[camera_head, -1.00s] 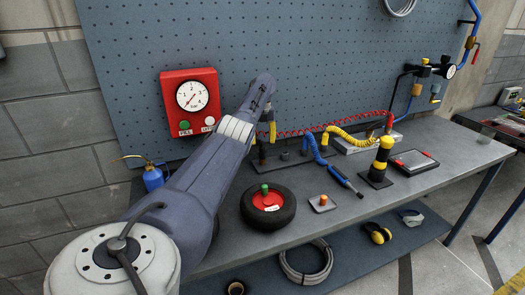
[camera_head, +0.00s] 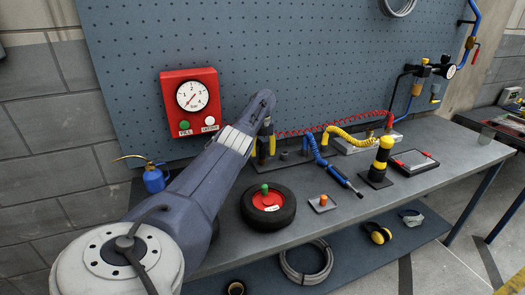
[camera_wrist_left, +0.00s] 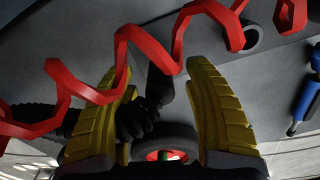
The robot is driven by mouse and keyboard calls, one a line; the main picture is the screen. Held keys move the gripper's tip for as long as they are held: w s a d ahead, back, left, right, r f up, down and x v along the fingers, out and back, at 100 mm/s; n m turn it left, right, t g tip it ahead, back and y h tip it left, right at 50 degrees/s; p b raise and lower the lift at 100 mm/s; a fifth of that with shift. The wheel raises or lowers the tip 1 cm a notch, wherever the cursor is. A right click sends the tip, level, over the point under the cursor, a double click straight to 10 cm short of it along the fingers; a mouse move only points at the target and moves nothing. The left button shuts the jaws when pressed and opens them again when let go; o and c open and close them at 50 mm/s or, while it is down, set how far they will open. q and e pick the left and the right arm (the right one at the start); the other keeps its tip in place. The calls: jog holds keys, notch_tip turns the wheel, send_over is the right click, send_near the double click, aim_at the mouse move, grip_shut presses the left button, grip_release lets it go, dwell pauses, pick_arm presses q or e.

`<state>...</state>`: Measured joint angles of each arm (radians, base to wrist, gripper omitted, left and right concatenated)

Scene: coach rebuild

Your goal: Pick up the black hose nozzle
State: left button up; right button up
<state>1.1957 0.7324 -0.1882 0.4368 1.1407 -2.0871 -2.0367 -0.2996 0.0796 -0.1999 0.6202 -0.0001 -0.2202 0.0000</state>
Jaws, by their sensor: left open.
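My left gripper (camera_head: 267,150) has yellow fingers and is low over the back of the bench, beside the hose holder. In the left wrist view my left gripper (camera_wrist_left: 160,72) is open, its two yellow fingers wide apart. A dark black piece, apparently the black hose nozzle (camera_wrist_left: 160,88), shows between the fingers, with a ribbed black part by the left finger. Neither finger clearly grips it. The red coiled hose (camera_wrist_left: 120,55) crosses in front of the fingers. In the head view the nozzle is hidden by my gripper. My right gripper is not in view.
The yellow hose (camera_head: 345,136) and blue hose (camera_head: 316,152) are just right of the gripper. A wheel (camera_head: 268,209) lies on the bench in front. A black and yellow post (camera_head: 383,160) stands further right. A red gauge box (camera_head: 190,102) hangs behind on the pegboard.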

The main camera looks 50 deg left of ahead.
pick_arm(q)
grip_shut()
jog(key=shift+r, duration=0.2)
dwell(0.4)
